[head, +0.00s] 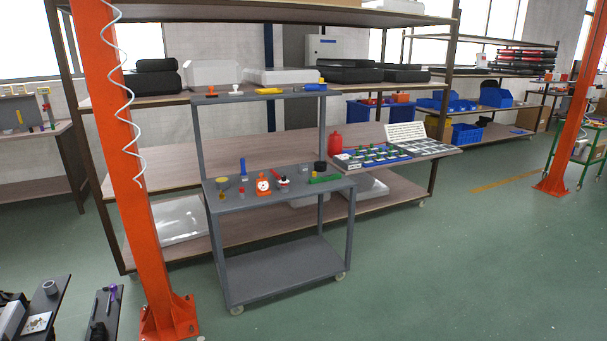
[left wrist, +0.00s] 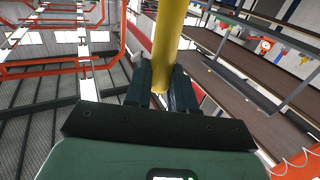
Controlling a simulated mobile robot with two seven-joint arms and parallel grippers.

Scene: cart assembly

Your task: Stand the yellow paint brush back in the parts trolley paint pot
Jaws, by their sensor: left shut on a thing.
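My left gripper (left wrist: 161,82) is shut on the yellow paint brush (left wrist: 170,40). Only a thick yellow shaft shows, running up out of the left wrist view; its far end is cut off. The brush and both my grippers are outside the head view. The grey parts trolley (head: 275,201) stands at the middle of the head view.
An orange post (head: 135,190) stands left of the trolley. Green floor (head: 440,260) lies clear at right.

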